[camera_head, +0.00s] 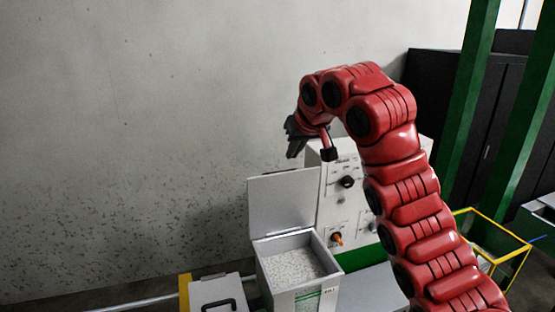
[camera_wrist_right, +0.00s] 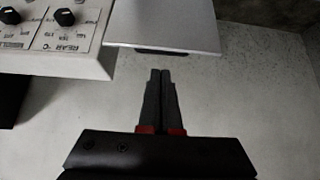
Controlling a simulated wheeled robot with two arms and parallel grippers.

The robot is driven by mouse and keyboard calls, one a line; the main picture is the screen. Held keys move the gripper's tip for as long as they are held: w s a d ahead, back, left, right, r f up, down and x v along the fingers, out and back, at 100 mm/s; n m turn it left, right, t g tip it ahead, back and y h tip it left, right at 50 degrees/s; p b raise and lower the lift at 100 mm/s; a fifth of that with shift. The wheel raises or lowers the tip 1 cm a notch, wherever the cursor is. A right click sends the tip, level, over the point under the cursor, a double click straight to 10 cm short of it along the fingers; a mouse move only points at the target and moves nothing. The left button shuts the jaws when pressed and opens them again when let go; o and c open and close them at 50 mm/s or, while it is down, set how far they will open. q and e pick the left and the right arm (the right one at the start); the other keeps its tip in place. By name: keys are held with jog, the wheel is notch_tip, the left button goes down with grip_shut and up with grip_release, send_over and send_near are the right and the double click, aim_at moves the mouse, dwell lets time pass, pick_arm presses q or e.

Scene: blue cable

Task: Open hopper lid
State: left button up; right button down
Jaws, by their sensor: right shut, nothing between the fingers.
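The hopper (camera_head: 295,268) is a pale box at the bottom centre of the head view, with light granules (camera_head: 290,267) visible inside. Its grey lid (camera_head: 284,203) stands upright at the back edge, so the hopper is open. My right gripper (camera_head: 293,150) is above the lid in the head view, on the end of the red arm. In the right wrist view my right gripper (camera_wrist_right: 160,75) is shut and empty, its fingertips just short of the lid (camera_wrist_right: 165,22) edge, with a dark strip on that edge. I cannot tell whether they touch. My left gripper is not in view.
A control panel (camera_head: 345,190) with knobs stands right beside the lid; its corner also shows in the right wrist view (camera_wrist_right: 60,62). A lidded box with a black handle (camera_head: 217,292) is left of the hopper. A yellow frame (camera_head: 487,220) and green posts are at right. A wall is behind.

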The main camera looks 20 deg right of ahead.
jog(key=x, duration=0.9)
jog(key=shift+f, duration=0.2)
jog(key=shift+w, duration=0.1)
